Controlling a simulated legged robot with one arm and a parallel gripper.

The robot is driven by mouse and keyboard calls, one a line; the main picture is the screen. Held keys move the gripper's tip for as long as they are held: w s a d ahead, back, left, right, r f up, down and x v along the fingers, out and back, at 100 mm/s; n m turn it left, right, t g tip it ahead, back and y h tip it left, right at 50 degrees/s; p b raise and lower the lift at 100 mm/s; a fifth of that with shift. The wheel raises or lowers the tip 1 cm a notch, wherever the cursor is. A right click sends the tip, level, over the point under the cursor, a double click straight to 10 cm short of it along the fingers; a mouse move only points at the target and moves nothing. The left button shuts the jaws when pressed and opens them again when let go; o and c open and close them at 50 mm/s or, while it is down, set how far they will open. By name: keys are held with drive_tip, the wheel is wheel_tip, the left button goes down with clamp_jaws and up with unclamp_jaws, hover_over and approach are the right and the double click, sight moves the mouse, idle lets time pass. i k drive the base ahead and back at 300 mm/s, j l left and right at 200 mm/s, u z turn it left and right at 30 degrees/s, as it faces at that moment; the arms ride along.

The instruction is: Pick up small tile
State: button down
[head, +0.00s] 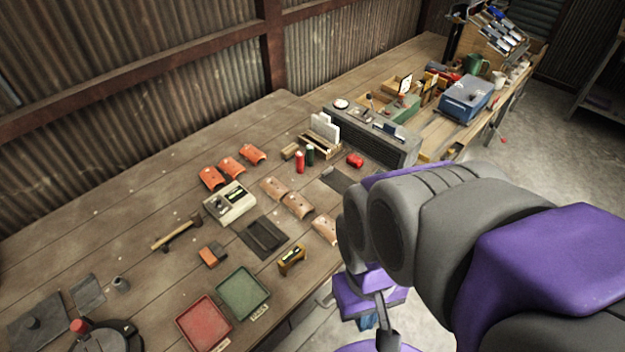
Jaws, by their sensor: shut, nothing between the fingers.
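Three orange curved tiles lie in a slanting row on the bench: a near one (210,178), a middle one (230,167) and a far one (253,154). Three paler tan tiles lie in a second row to their right: one (273,188), another (298,206) and a third (325,229) by my arm, partly hidden. I cannot tell for sure which is the small tile. My grey and purple arm fills the lower right. I make out no jaws or fingertips of my gripper. No tile is seen held.
A boxed device (230,203), hammer (178,232), dark tray (263,236), sponge-like block (212,255), red tray (203,323) and green tray (243,294) surround the tiles. A red can (299,161) and long grey box (372,135) stand behind. The bench's left part is mostly clear.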

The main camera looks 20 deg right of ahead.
sight(293, 201)
drive_tip(key=u, duration=2.45)
drive_tip(key=z, duration=2.45)
drive_tip(key=l, duration=0.3)
drive_tip(key=i+l+z, duration=0.15)
drive_tip(key=l, duration=0.15)
